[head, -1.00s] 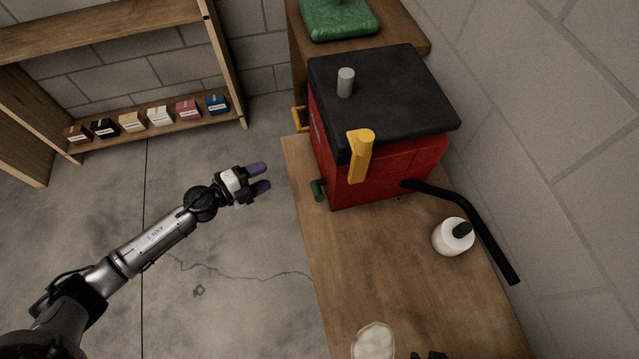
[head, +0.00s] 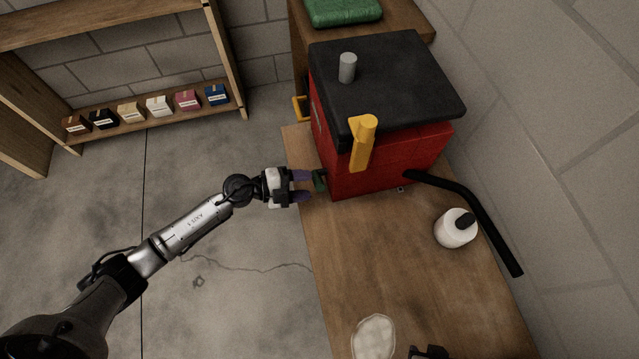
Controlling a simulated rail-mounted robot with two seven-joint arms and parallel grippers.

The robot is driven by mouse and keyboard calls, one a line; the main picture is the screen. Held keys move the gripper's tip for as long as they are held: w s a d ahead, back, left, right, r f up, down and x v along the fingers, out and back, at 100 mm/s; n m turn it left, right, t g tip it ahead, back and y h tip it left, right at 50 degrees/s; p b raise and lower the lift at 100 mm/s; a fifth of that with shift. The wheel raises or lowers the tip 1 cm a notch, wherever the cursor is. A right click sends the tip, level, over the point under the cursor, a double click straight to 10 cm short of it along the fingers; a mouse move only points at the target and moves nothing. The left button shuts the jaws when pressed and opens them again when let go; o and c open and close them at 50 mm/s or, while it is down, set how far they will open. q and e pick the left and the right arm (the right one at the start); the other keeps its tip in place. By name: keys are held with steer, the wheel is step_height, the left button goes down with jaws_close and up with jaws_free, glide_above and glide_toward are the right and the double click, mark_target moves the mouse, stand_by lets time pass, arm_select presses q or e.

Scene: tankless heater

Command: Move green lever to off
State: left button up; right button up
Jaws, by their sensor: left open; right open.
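The heater (head: 385,160) is a red box with a black lid, standing on the wooden bench. The green lever (head: 320,181) sticks out low at the heater's left side. My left gripper (head: 306,186) is open at the green lever, with its purple fingertips on either side of it or just short of it; I cannot tell whether they touch. The fingers partly cover the lever. My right gripper (head: 428,353) shows only as a dark piece at the bottom edge, mostly out of frame.
A yellow lever (head: 362,145) and a grey knob (head: 347,67) are on the heater. A black pipe (head: 478,215) extends right, beside a white bottle (head: 455,229). A pale round item (head: 374,338) lies on the wooden bench (head: 375,255). Shelves with small boxes (head: 159,106) stand at left.

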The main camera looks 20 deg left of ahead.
mark_target(319, 184)
arm_select(q)
steer(key=shift+b+x, duration=0.4)
steer(key=shift+x, duration=1.9)
steer(key=shift+c, duration=0.4)
jaws_close()
